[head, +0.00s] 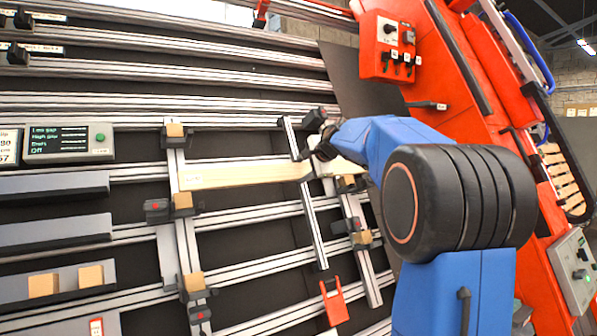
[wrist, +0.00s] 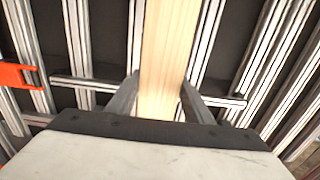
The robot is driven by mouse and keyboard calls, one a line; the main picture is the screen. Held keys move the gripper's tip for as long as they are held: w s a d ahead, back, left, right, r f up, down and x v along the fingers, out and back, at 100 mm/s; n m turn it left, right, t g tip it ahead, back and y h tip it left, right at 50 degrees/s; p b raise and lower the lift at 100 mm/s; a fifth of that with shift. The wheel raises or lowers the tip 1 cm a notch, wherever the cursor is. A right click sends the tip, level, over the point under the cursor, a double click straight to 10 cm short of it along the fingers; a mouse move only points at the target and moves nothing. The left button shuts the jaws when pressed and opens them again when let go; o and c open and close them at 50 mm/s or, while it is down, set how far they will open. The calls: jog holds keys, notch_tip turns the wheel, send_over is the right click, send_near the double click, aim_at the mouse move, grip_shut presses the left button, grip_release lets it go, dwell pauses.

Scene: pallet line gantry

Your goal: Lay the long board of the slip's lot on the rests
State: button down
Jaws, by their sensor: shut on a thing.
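A long pale wooden board (head: 245,176) runs across the aluminium rails in the head view, between a left upright rest (head: 183,240) and a right upright rest (head: 362,262). Its left end shows a small label, too small to read. My gripper (head: 318,150) is at the board's right part, partly hidden by my blue arm. In the wrist view the board (wrist: 168,50) passes between the two fingers of my gripper (wrist: 160,98), which are shut on it. Whether the board touches the rests cannot be told. The slip (head: 8,146) stands at the left edge, partly cut off.
A display box (head: 70,140) sits beside the slip. Small wooden blocks (head: 91,276) lie on a grey shelf at lower left. A red bracket (head: 334,302) is low in the middle. A red gantry frame with a control box (head: 388,45) stands at right.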

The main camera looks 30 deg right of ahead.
jog(key=shift+x, duration=1.85)
jog(key=shift+s, duration=0.1)
